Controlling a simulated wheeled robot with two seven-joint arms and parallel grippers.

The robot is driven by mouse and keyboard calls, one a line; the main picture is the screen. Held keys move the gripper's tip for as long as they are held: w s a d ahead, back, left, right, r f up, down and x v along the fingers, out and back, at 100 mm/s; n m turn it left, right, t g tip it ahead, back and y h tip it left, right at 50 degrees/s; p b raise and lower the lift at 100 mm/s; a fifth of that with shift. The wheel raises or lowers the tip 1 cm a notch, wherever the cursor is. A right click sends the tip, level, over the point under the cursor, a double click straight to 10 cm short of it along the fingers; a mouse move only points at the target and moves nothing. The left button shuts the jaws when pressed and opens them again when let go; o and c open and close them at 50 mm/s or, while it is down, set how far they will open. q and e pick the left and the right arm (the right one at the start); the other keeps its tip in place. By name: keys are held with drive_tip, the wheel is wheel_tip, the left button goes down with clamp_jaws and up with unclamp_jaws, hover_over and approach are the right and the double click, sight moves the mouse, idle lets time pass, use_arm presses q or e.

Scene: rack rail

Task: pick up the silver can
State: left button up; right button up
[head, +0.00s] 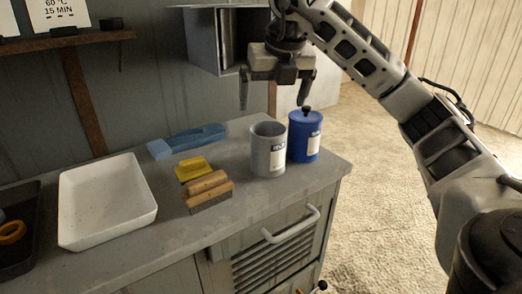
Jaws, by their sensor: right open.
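The silver can (268,151) is a grey open-topped cylinder with a white label. It stands upright near the right end of the grey counter (150,251). A blue can (304,137) with a dark knob on top stands just behind and to its right, very close to it. My right gripper (275,100) is open and empty, pointing down above the cans. Its fingers straddle the space above the silver can, apart from it. My left gripper is not in view.
A wooden-handled brush (207,190), a yellow item (193,168) and a blue tool (188,141) lie left of the cans. A white tray (106,239) and a dark tray (33,252) are further left. A grey wall box (202,42) hangs behind my gripper.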

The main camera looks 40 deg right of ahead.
sight(268, 138)
drive_tip(key=shift+m+h, duration=0.3)
drive_tip(key=shift+w+d+r+b+x, duration=0.15)
drive_tip(key=shift+d+b+x, duration=0.1)
drive_tip(key=shift+x, duration=2.25)
drive_tip(key=shift+w+d+r+b+x, duration=0.15)
drive_tip(key=shift+b+x, duration=0.1)
drive_tip(key=shift+x, duration=2.3)
drive_tip(key=shift+w+d+b+x, duration=0.15)
drive_tip(key=shift+d+b+x, duration=0.1)
drive_tip(key=shift+x, duration=2.25)
drive_tip(key=c, duration=1.1)
drive_tip(key=shift+c, duration=0.2)
